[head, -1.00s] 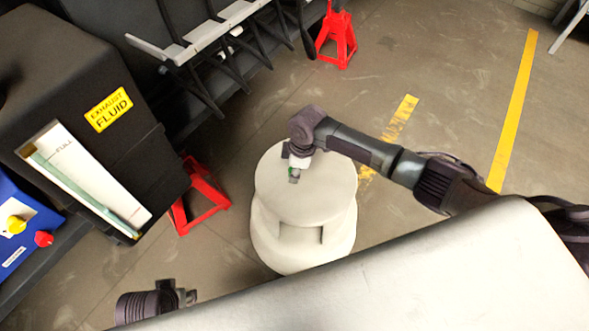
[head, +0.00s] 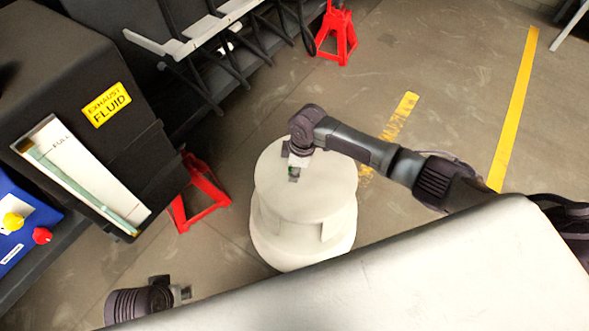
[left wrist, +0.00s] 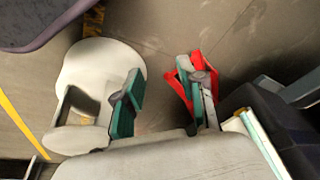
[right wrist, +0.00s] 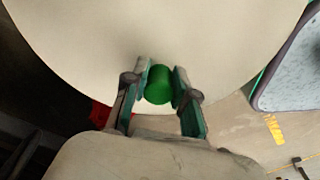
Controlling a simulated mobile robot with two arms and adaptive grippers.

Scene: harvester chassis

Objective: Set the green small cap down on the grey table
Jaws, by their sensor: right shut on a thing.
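The green small cap (right wrist: 159,85) sits between the fingertips of my right gripper (right wrist: 161,88) in the right wrist view. The right gripper is shut on it. In the head view the right gripper (head: 294,172) points down over the round pale grey table (head: 325,200), with a bit of green cap (head: 292,170) showing. I cannot tell whether the cap touches the tabletop. My left gripper (head: 184,293) is at the lower left of the head view, away from the table. In the left wrist view the left gripper (left wrist: 160,82) has its fingers wide apart, with nothing between them.
Red jack stands (head: 201,193) stand on the floor left of the table and at the back (head: 337,35). A black tank with a yellow label (head: 106,104) is at the left. The visible tabletop around the gripper is clear.

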